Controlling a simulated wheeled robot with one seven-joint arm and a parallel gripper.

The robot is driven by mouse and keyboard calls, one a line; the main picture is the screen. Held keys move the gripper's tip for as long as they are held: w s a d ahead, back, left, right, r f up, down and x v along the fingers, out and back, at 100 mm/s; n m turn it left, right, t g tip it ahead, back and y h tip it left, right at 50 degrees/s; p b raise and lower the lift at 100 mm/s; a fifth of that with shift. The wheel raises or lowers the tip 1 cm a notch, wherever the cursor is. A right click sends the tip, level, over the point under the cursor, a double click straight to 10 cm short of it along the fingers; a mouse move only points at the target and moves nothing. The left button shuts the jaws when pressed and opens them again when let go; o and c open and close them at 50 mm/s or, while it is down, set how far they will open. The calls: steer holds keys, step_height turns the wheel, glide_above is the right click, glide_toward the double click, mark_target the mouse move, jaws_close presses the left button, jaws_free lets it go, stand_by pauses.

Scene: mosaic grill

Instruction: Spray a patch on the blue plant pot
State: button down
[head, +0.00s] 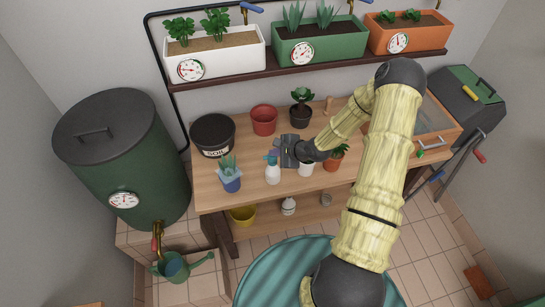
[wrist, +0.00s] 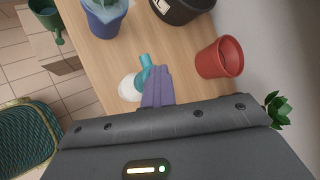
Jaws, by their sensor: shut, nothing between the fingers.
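The blue plant pot (head: 231,184) holds a spiky succulent and stands at the front left of the wooden bench. It also shows at the top of the wrist view (wrist: 103,24). The spray bottle (head: 272,174), white with a teal head, stands upright just right of the pot. In the wrist view its teal head (wrist: 146,66) is beside my purple fingertips. My gripper (head: 276,153) is shut and empty, just behind and above the bottle's head; I cannot tell whether they touch. The fingers (wrist: 156,80) hide part of the bottle in the wrist view.
A black soil bucket (head: 212,134) and an empty red pot (head: 264,120) stand behind. A white pot (head: 306,167) and a terracotta pot (head: 334,160) stand to the right under my arm. A shelf with planters (head: 310,68) runs above the bench.

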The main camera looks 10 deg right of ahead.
steer(key=f, duration=0.1)
steer(key=s+f, duration=0.2)
steer(key=shift+d+g, duration=0.25)
steer(key=shift+g, duration=0.15)
steer(key=shift+s+d+f, duration=0.1)
steer(key=shift+s+f, duration=0.05)
steer(key=shift+f, duration=0.05)
step_height(320, 180, up, 6)
steer(key=p, duration=0.5)
glide_above(274, 163)
steer(key=d, duration=0.1)
steer(key=shift+d, duration=0.1)
steer(key=shift+r, duration=0.1)
